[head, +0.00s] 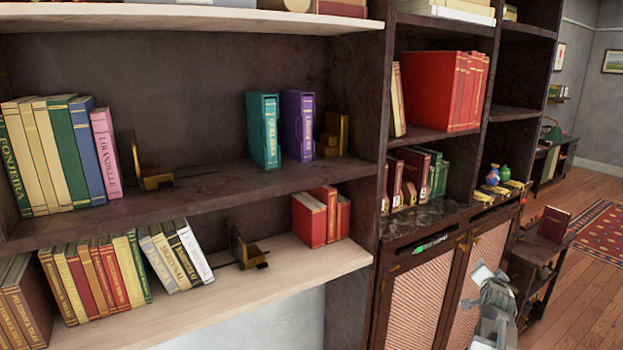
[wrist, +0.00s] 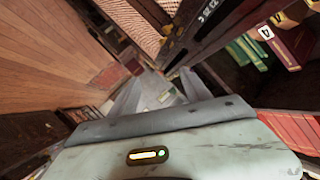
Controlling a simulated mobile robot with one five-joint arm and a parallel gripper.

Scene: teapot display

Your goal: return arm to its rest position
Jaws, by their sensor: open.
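My gripper (head: 486,281) shows at the lower right in the head view, grey and white, in front of the woven cabinet doors. In the wrist view my gripper (wrist: 161,88) has its two grey fingers spread apart. Nothing is seen held between them. The rest of my arm is mostly out of the head view, below its lower edge.
A dark bookcase (head: 370,150) with several books fills the left and middle. Cabinet doors (head: 417,305) stand below the right-hand shelves. A low side stand (head: 530,250) with a dark red book (head: 553,224) is right of my gripper. Wooden floor (head: 590,285) is open at the far right.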

